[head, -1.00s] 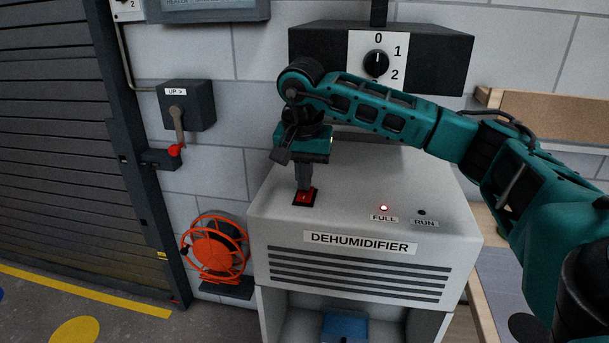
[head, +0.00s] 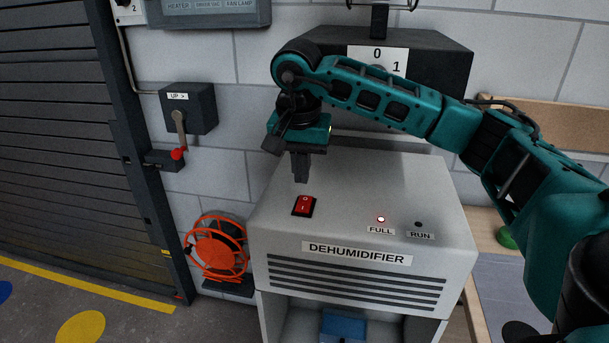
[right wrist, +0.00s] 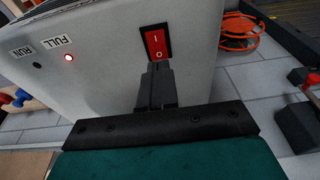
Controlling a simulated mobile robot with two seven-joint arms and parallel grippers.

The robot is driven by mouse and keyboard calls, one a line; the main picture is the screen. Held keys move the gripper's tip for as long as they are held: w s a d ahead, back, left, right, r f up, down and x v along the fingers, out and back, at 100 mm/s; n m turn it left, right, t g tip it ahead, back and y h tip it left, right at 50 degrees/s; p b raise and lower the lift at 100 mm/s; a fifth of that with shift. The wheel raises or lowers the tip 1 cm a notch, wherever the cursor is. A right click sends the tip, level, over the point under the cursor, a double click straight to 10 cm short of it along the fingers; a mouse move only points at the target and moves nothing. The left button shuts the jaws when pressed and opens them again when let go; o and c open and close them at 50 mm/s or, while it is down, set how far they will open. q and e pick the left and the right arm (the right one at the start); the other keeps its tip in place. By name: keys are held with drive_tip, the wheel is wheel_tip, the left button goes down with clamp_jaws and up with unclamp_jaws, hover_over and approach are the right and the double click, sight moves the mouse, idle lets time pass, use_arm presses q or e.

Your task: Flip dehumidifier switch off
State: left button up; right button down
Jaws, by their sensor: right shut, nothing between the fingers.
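The dehumidifier (head: 265,225) is a pale grey box with a name label and a slotted front. Its red rocker switch (head: 304,205) sits in a black frame on the top's left part, marked 0 at the back and I at the front. I cannot tell surely which half is pressed in. My right gripper (head: 301,181) is shut and empty, pointing down just above and behind the switch, apart from it. In the right wrist view its fingertips (right wrist: 158,66) are beside the 0 end of the switch (right wrist: 156,40). My left gripper is out of view.
The FULL lamp (head: 381,219) is lit red; the RUN lamp (head: 418,224) is dark. A black box with a rotary dial label (head: 377,54) hangs behind my arm. An orange cable reel (head: 217,248) and a red-tipped lever (head: 179,153) are to the left.

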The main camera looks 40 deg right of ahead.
wheel_tip(320, 180, up, 8)
drive_tip(key=s+a, duration=0.1)
drive_tip(key=a, duration=0.1)
drive_tip(key=shift+s+a, duration=0.15)
drive_tip(key=shift+s, duration=0.25)
